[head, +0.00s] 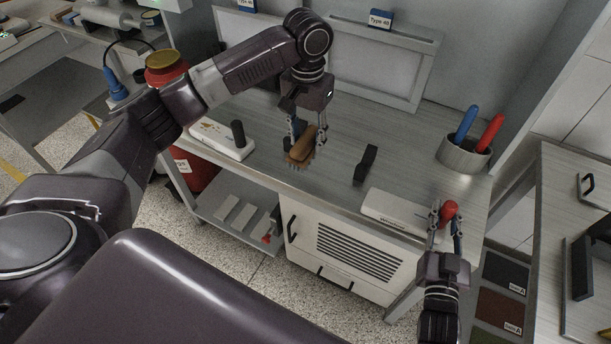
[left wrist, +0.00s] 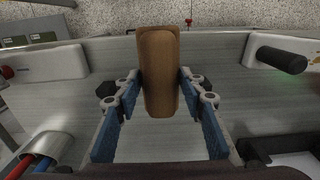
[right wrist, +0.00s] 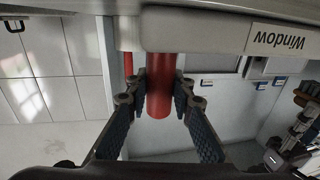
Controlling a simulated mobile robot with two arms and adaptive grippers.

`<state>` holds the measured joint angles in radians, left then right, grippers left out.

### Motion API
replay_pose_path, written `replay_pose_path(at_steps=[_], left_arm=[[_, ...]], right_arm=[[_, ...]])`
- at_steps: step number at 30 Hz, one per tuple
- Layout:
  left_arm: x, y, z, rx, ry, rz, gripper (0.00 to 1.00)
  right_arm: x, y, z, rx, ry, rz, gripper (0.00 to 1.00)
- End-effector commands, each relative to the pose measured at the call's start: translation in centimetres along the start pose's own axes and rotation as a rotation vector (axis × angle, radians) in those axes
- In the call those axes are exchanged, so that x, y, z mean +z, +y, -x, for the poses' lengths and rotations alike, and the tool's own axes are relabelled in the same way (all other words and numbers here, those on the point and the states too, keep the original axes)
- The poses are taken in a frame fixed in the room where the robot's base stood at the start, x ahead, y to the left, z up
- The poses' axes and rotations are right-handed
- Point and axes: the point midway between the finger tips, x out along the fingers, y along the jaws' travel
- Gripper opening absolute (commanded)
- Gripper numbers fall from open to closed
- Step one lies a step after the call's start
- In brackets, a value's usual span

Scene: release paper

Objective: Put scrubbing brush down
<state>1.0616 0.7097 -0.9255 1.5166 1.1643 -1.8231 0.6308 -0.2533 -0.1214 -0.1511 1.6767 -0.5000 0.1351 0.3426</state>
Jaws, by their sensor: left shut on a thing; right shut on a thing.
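The scrubbing brush (head: 302,146) has a brown wooden back and bristles pointing down. My left gripper (head: 307,138) is shut on it over the middle of the grey table (head: 330,180). In the left wrist view the brush's wooden back (left wrist: 159,70) sits between both fingers (left wrist: 160,85). I cannot tell whether the bristles touch the table. My right gripper (head: 446,222) is shut on a red handle (head: 449,210) at the table's front right. In the right wrist view the red handle (right wrist: 160,85) is between its fingers (right wrist: 160,95).
A white block with a black handle (head: 238,134) lies left of the brush. A black handle-like object (head: 365,165) stands to its right. A white block labelled Window (head: 392,209) is near the front edge. A round holder (head: 463,155) with blue and red handles stands at the back right.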

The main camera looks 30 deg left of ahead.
Motion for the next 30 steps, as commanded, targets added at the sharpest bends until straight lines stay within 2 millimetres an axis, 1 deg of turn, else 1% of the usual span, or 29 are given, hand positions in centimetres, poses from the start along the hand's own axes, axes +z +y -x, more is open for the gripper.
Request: replay_pose_path(at_steps=[2, 6, 11, 18, 22, 30], left_arm=[[0.2, -0.3, -1.2, -0.001, -0.003, -0.002, 0.14], [0.2, -0.3, -3.6, -0.001, -0.003, -0.002, 0.14], [0.1, -0.3, -5.1, -0.001, -0.001, -0.001, 0.14], [0.1, -0.2, -8.8, 0.000, -0.002, -0.001, 0.14], [0.1, -0.2, -9.7, -0.001, 0.000, -0.001, 0.14], [0.1, -0.2, -9.8, 0.000, 0.000, -0.001, 0.14]], right_arm=[[0.1, 0.0, 0.0, 0.000, -0.001, 0.001, 0.00], [0.1, 0.0, 0.0, 0.000, -0.001, 0.001, 0.00], [0.1, 0.0, 0.0, 0.000, -0.001, 0.001, 0.00], [0.1, 0.1, 0.0, 0.001, -0.001, 0.001, 0.00], [0.0, 0.1, 0.0, 0.001, -0.001, 0.001, 0.00], [0.0, 0.1, 0.0, 0.001, -0.001, 0.001, 0.00]])
